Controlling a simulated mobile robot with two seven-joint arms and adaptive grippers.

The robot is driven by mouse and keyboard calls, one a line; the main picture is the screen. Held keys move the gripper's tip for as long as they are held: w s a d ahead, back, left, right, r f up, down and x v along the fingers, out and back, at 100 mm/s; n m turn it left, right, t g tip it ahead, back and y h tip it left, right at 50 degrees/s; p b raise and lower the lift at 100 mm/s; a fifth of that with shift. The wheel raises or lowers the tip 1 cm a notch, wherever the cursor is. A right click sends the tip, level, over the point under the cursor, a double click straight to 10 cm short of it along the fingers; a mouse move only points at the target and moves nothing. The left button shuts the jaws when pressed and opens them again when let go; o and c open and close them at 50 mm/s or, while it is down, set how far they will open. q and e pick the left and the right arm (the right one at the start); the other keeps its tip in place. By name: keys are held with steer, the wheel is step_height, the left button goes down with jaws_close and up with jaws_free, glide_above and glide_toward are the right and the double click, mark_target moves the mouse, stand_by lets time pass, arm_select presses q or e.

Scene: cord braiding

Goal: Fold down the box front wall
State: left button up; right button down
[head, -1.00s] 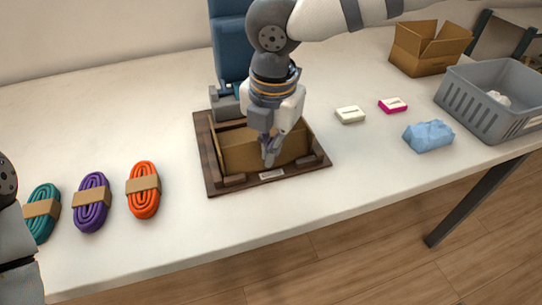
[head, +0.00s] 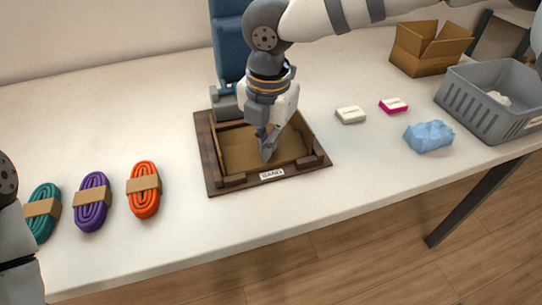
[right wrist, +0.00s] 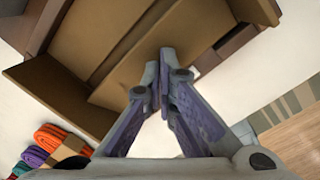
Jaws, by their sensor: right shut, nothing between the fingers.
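The open brown cardboard box (head: 262,128) sits in a dark wooden frame (head: 207,165) on the table. Its back and side walls stand. The front wall (head: 250,160) lies low, folded inward over the box floor; whether it is fully flat I cannot tell. In the right wrist view the front wall (right wrist: 140,75) is a wide brown panel beside the fingers, meeting the left wall (right wrist: 58,92). My right gripper (head: 266,155) is shut and empty, its tips down inside the box near the front wall. My left gripper is out of view; only part of that arm shows.
Teal (head: 42,213), purple (head: 91,202) and orange (head: 144,190) cord bundles lie left. A blue cloth-like lump (head: 429,136), white block (head: 350,115) and pink block (head: 393,105) lie right. A grey crate (head: 490,98) and another cardboard box (head: 428,50) stand farther right.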

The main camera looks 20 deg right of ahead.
steer(key=shift+w+f, duration=0.45)
steer(key=shift+f, duration=0.1)
steer(key=shift+f, duration=0.15)
steer(key=shift+s+r+p, duration=0.1)
steer(key=shift+r+p, duration=0.35)
steer(key=shift+r, duration=0.35)
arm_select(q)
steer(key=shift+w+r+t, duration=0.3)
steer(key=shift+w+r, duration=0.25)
arm_select(e)
steer(key=shift+f, duration=0.1)
